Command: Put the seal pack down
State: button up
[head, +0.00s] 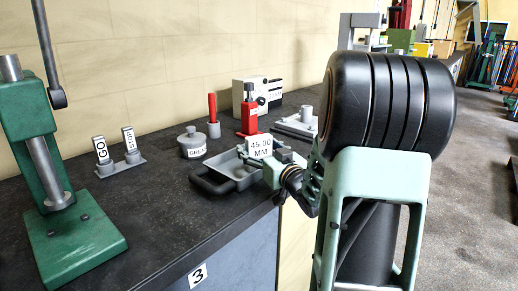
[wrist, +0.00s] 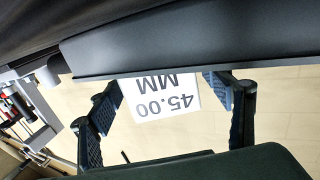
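The seal pack (head: 260,147) shows as a white face marked 45.00 MM in the head view, at the back right edge of a grey tray (head: 206,184). In the wrist view the pack (wrist: 162,100) is upside down between the two fingers. My gripper (head: 275,165) reaches to it from the right. In the wrist view both fingertips of my gripper (wrist: 162,88) meet the sides of the pack, so it looks shut on it. The head view does not clearly show whether the pack's underside touches the tray.
A grease tin (head: 192,144), a red-handled tool (head: 213,118) and a red jack (head: 249,115) stand behind the tray. The dark bench top (head: 160,215) is clear at front left.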

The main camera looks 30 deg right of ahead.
jog(key=shift+r, duration=0.2)
jog(key=s+p, duration=0.1)
jog(key=s, duration=1.1)
jog(key=shift+a, duration=0.3)
jog(key=shift+f, duration=0.1)
